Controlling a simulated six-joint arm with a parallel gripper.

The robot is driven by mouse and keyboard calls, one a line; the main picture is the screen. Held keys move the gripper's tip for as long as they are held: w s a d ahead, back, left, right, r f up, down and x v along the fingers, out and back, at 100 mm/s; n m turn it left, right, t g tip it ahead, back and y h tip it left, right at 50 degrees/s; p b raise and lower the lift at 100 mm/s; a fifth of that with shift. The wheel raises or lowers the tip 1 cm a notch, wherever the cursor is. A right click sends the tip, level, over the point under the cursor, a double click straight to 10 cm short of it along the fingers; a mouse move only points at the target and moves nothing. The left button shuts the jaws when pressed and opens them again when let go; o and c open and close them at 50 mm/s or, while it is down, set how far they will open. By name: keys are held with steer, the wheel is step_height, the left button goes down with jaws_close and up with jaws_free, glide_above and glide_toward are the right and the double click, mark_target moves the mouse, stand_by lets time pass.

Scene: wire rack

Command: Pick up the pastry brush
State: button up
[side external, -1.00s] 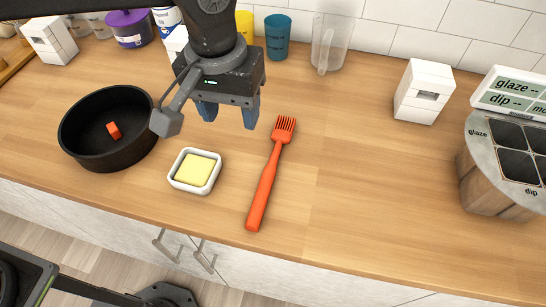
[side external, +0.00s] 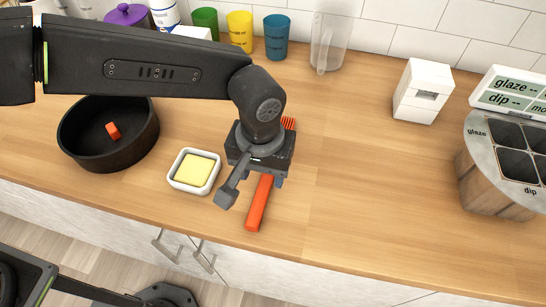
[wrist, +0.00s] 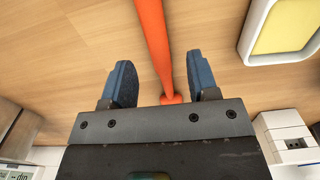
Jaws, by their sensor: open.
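The orange-red pastry brush (side external: 260,203) lies flat on the wooden counter, its handle toward the front edge and its bristle end toward the wall. My gripper (side external: 262,178) is over the middle of the brush and hides that part in the side view. In the wrist view the brush handle (wrist: 153,40) runs between the two blue fingers of my gripper (wrist: 160,85). The fingers are apart, one on each side of the brush, with visible gaps. I cannot tell how far the fingertips are above the counter.
A white dish with a yellow block (side external: 195,171) sits just left of the brush. A black pan (side external: 75,150) with an orange piece is farther left. Cups (side external: 276,38) stand along the wall.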

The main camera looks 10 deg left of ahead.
mark_target(264, 185)
step_height(264, 185, down, 4)
steer(key=shift+s+d+f, duration=0.1)
steer(key=shift+c, duration=0.3)
jaws_close()
stand_by(0.4)
